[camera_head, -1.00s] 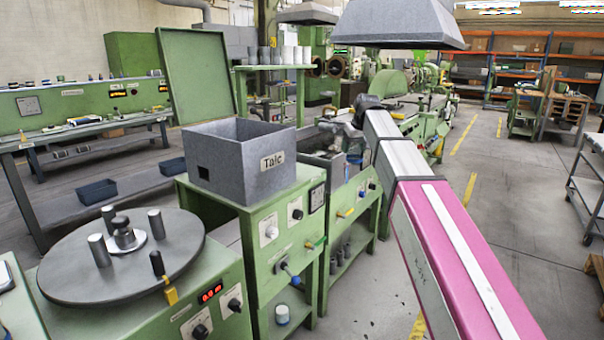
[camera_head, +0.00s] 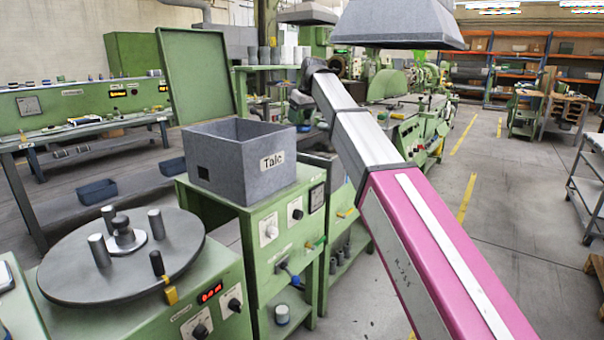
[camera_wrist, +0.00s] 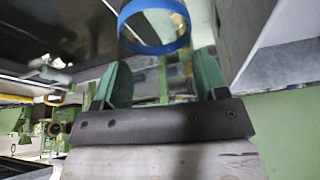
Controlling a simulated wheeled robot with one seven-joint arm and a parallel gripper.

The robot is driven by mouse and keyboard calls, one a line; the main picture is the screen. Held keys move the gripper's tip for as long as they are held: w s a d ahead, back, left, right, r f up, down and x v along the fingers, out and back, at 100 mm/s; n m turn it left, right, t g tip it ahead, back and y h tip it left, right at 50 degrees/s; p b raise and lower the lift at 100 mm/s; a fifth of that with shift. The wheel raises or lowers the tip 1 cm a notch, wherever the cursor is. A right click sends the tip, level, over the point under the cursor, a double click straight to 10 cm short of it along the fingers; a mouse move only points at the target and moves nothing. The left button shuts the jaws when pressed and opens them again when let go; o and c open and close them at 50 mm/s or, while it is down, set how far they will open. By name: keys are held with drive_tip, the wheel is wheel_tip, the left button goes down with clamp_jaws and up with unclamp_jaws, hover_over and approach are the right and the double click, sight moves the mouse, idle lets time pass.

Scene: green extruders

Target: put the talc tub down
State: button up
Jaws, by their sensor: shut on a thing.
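In the head view my gripper (camera_head: 301,112) is small and dark, behind the right rear corner of a grey box (camera_head: 225,170) labelled "Talc". That open-topped box stands on a green cabinet (camera_head: 250,215). A grey wall, likely this box, fills the wrist view's upper right (camera_wrist: 262,40). The held tub is not clear in the head view.
A round dark turntable (camera_head: 120,265) with several upright pegs stands at the front left. A grey hood (camera_head: 395,22) hangs above and behind my arm. Open floor lies at the right.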

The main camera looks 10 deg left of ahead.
sight(308, 132)
wheel_tip(308, 132, down, 15)
drive_tip(key=shift+s+f, duration=0.1)
idle(0.6)
drive_tip(key=o, duration=0.9)
drive_tip(key=v, duration=1.2)
